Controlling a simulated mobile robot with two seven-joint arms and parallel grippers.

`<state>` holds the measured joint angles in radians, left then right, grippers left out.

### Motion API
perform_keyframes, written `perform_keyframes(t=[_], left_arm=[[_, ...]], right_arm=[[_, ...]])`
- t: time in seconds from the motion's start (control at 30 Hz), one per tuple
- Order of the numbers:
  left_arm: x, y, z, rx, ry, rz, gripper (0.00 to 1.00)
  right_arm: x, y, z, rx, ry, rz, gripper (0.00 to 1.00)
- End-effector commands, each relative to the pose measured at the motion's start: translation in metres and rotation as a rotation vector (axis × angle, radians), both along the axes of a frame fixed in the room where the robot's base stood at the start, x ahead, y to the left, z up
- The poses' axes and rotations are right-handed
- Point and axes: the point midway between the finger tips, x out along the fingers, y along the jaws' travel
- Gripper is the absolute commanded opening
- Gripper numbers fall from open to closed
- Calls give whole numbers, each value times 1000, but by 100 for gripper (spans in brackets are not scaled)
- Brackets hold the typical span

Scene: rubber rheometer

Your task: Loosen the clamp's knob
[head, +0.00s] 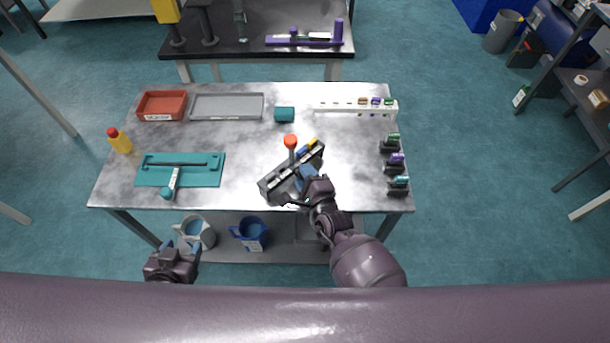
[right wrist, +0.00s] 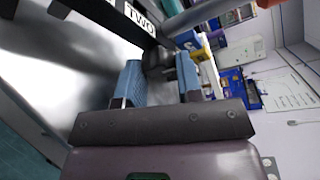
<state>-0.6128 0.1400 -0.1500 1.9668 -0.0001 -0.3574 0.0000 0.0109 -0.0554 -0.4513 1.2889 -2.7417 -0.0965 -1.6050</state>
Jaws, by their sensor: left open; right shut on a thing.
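A long dark fixture (head: 270,184) lies at an angle on the front middle of the metal table. A grey post with an orange-red ball (head: 291,142) stands up from it, and a yellow part sits near its far end. In the right wrist view, the fixture (right wrist: 100,12) carries a "TWO" label. My right gripper (head: 308,176) is at its right side. Its blue fingers (right wrist: 158,80) are shut on a dark rounded piece (right wrist: 157,57), apparently the knob, partly hidden between them. My left gripper (head: 178,252) is open and empty in front of the table, at the left.
A teal plate (head: 210,178) with a bar and teal-ended handle lies at left. A yellow bottle (head: 121,144), red tray (head: 163,104), grey tray (head: 227,106) and teal cylinder (head: 284,114) stand around. Small dark holders (head: 397,186) line the right edge. Jugs (head: 250,234) sit below.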

Motion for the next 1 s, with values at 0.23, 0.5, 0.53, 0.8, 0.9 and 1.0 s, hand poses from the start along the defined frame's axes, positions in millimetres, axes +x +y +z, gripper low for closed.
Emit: perform_keyframes(t=[0.23, 0.5, 0.53, 0.8, 0.9, 1.0], left_arm=[[-1, 0, -2, 0, 4, 0, 59], [0, 0, -1, 1, 3, 0, 59], [0, 0, -1, 1, 3, 0, 59], [0, 0, 1, 1, 1, 0, 59], [0, 0, 1, 1, -1, -1, 59], [0, 0, 1, 1, -1, -1, 59]], right_arm=[[0, 0, 0, -1, 0, 0, 59], [-1, 0, 0, 0, 1, 0, 59], [-1, -1, 0, 0, 1, 0, 59], [-29, -13, 4, 0, 2, 0, 59], [-45, -21, 7, 0, 2, -2, 59], [-61, -28, 10, 0, 2, 0, 59]])
